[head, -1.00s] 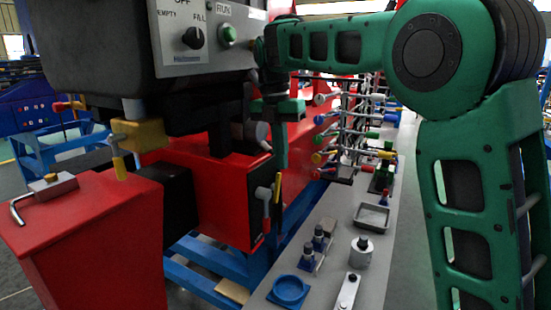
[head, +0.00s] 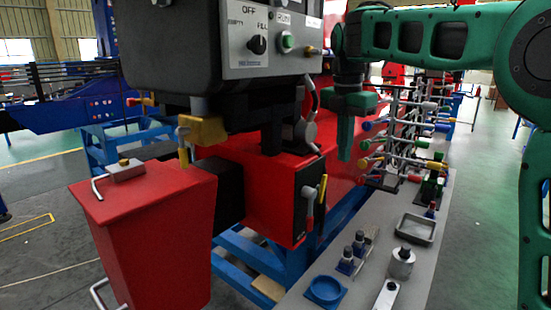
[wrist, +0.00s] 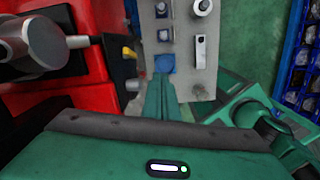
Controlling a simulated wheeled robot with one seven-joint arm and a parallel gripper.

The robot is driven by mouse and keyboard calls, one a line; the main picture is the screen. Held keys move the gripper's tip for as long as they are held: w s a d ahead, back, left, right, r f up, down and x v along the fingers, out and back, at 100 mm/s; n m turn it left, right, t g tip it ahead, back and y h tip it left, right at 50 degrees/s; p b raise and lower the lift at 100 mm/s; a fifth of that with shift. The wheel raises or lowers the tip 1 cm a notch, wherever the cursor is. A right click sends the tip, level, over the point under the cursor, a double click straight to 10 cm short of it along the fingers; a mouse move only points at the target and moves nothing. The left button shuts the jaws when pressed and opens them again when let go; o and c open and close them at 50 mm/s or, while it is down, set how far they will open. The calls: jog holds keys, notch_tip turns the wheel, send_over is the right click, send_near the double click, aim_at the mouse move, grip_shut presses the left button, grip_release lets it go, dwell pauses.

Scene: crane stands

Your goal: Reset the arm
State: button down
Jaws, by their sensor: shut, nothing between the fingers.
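My gripper (head: 346,153) is shut and empty in the head view. Its green fingers point down from my green arm, at the right of the grey control panel and in front of the red machine body. In the wrist view my gripper's fingers (wrist: 161,93) are together, in line with the blue round dish on the grey bench. No object is between them. I cannot tell their exact height above the bench.
The grey control panel (head: 272,45) with a knob and green button is close left of my gripper. A grey bench (head: 375,250) below holds a blue dish (head: 325,291), a metal tray (head: 415,229) and small parts. A rack of coloured levers (head: 405,135) stands behind.

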jog(key=s+d+f+m, duration=0.4)
jog(key=s+d+m, duration=0.5)
jog(key=d, duration=0.1)
jog(key=s+d+f+m, duration=0.5)
jog(key=s+d+m, duration=0.3)
jog(key=s+d, duration=0.15)
jog(key=s+d+f+m, duration=0.2)
jog(key=s+f+m, duration=0.4)
jog(key=s, duration=0.3)
jog(key=s+d+f+m, duration=0.2)
jog(key=s+f+m, duration=0.4)
jog(key=s+m, duration=0.2)
jog(key=shift+s+d+m+g+y, duration=0.15)
jog(key=shift+s+m+g+y, duration=0.25)
jog(key=shift+s, duration=0.55)
jog(key=shift+w+f, duration=0.2)
jog(key=shift+w, duration=0.4)
